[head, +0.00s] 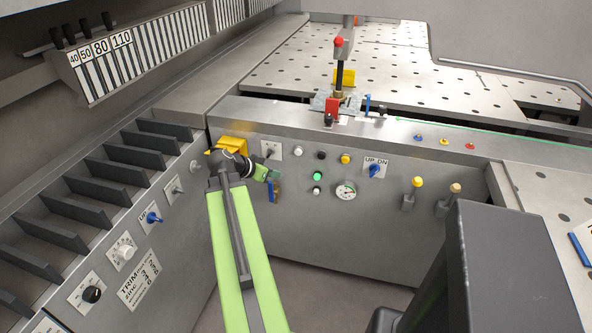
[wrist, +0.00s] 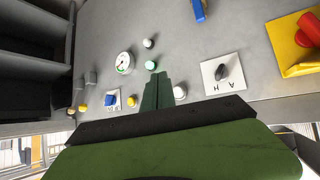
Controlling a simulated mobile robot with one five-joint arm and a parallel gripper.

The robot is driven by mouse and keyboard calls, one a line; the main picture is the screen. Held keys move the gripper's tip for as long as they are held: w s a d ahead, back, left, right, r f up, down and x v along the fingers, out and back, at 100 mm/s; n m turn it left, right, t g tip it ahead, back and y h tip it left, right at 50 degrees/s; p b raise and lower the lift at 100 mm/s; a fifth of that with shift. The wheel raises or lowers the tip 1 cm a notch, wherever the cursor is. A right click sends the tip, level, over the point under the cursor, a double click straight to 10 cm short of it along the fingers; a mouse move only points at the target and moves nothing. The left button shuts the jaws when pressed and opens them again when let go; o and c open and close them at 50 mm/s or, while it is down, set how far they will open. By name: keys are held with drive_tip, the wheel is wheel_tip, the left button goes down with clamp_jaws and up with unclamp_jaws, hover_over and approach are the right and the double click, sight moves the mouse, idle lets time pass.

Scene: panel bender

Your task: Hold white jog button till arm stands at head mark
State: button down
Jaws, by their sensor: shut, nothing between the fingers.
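Two white buttons show on the front panel. The upper one (head: 297,151) is beside the A/H selector, and in the wrist view (wrist: 180,92) it is just right of my fingers. The lower one (head: 316,190) sits under a green button (head: 318,176); it is also in the wrist view (wrist: 148,43). I cannot read which is the jog button. My gripper (head: 276,176) is shut and empty in front of the panel, left of the buttons; in the wrist view its tips (wrist: 157,79) overlap the panel near the green button. Contact cannot be told. An upright post with a red knob (head: 338,43) stands behind the panel; I cannot identify the head mark.
A gauge (head: 345,190), a yellow button (head: 345,159) and a blue UP/DN switch (head: 376,170) lie to the right. A yellow box (head: 232,145) and blue handle (head: 273,190) are close to my gripper. A perforated table (head: 290,70) lies behind.

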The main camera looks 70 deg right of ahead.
sight(298, 152)
drive_tip(key=shift+m+g, duration=0.3)
drive_tip(key=shift+m, duration=0.4)
drive_tip(key=s, duration=0.1)
drive_tip(key=s+d, duration=0.2)
drive_tip(key=s, duration=0.1)
drive_tip(key=shift+d+f, duration=0.15)
drive_tip(key=shift+f, duration=0.1)
drive_tip(key=shift+b, duration=0.3)
drive_tip(key=d, duration=0.8)
drive_tip(key=shift+w+d, duration=0.3)
drive_tip(key=shift+d, duration=0.05)
drive_tip(key=shift+d, duration=0.1)
idle(0.5)
drive_tip(key=shift+w+d, duration=0.1)
drive_tip(key=shift+d, duration=0.25)
